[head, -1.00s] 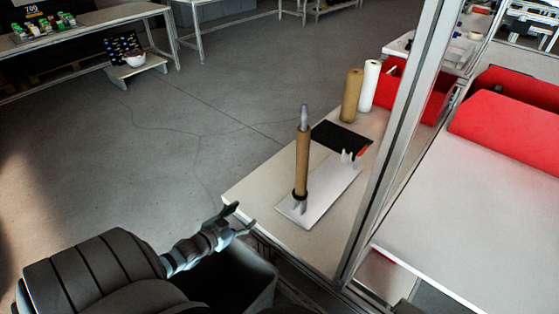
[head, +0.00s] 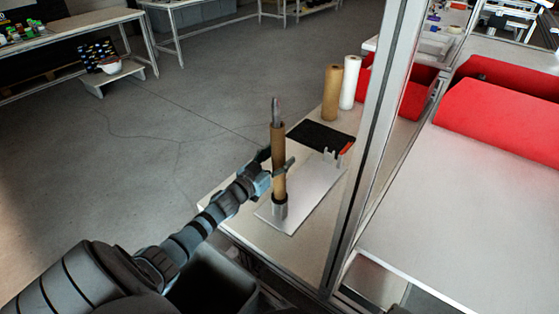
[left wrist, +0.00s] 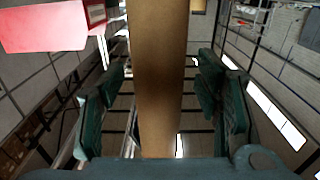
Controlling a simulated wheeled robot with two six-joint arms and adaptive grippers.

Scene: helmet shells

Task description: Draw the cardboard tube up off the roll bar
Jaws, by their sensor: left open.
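The brown cardboard tube (head: 279,181) stands upright on the roll bar, whose grey tip (head: 275,110) sticks out of its top. The bar rises from a pale base plate (head: 303,205) on the table. In the left wrist view the tube (left wrist: 156,80) runs between the open fingers, with gaps on both sides. My right gripper is not in view.
A black mat (head: 318,137) lies behind the plate. A brown roll (head: 331,93) and a white roll (head: 349,83) stand at the back, near a red bin (head: 415,97). A metal post (head: 378,135) rises right of the plate.

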